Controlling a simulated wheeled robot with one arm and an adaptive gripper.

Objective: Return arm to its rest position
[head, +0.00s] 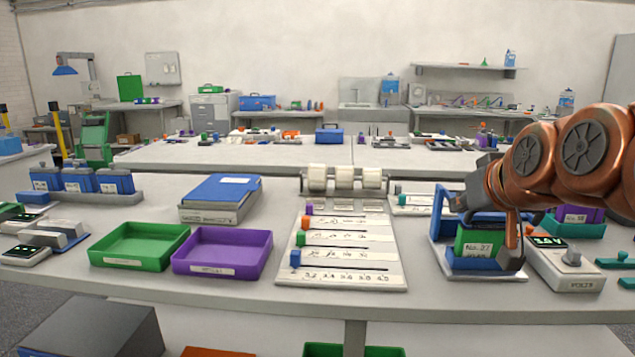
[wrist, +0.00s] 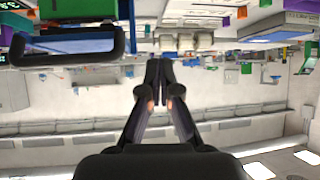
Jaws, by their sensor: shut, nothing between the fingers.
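My arm with its copper-coloured joints reaches in from the right in the head view. My gripper (head: 462,202) is dark and sits above the blue holder (head: 436,246). A green block labelled "No. 27" (head: 479,243) stands in that holder, partly hidden behind a part of my arm. In the wrist view, which is upside down, my gripper (wrist: 158,72) has its fingers together with nothing between them. The blue holder's frame (wrist: 112,45) is at the upper left there, apart from the fingertips. Part of the green block (wrist: 75,8) shows at the top edge.
A white meter (head: 567,268) stands right of the holder. A sloped slider board (head: 342,262) is to its left. Green (head: 138,262) and purple (head: 222,270) trays and a blue binder (head: 220,190) lie further left.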

